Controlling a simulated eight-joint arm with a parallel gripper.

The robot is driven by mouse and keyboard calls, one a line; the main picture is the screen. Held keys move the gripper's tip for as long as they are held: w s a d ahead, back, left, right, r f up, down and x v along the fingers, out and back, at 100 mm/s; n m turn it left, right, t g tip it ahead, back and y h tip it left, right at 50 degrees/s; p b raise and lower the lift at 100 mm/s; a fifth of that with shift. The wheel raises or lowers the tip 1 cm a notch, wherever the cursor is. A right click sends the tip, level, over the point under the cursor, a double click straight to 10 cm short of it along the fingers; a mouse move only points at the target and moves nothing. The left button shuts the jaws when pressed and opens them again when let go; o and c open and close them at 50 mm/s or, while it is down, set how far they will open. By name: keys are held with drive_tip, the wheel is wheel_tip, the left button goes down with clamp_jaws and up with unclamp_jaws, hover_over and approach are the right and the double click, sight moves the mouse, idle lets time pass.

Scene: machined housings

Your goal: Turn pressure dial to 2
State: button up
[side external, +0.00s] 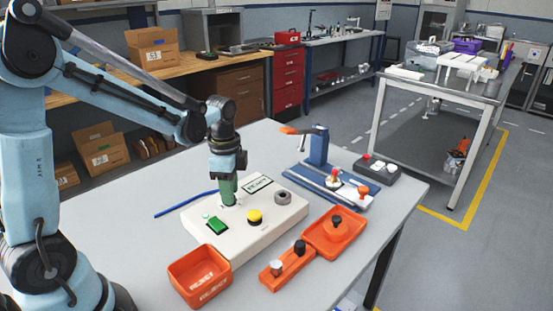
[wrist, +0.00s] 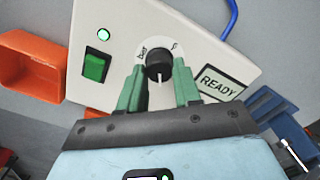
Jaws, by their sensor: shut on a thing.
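The pressure dial (wrist: 158,62) is a black knob with a white pointer line on a round white scale. In the wrist view the line points toward the bottom of the picture. The scale shows "bar"; its other marks are too small or hidden to read. My gripper (side external: 228,198) reaches down onto the white control box (side external: 255,228). Its green fingers stand on both sides of the knob in the wrist view, shut on it. In the side view the fingers hide the dial.
The box carries a green switch (side external: 216,225), a yellow button (side external: 254,216), a grey round part (side external: 283,197) and a READY display (side external: 257,184). An orange REJECT bin (side external: 199,277) and orange tray (side external: 334,232) stand in front. A blue fixture (side external: 318,150) stands behind right.

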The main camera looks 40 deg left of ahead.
drive_tip(key=n, duration=0.4)
drive_tip(key=shift+n, duration=0.3)
drive_tip(key=shift+a+n, duration=0.1)
drive_tip(key=shift+n, duration=1.9)
drive_tip(key=o, duration=1)
drive_tip(key=shift+o, duration=0.2)
drive_tip(key=shift+r, duration=0.1)
wheel_tip(320, 180, up, 12)
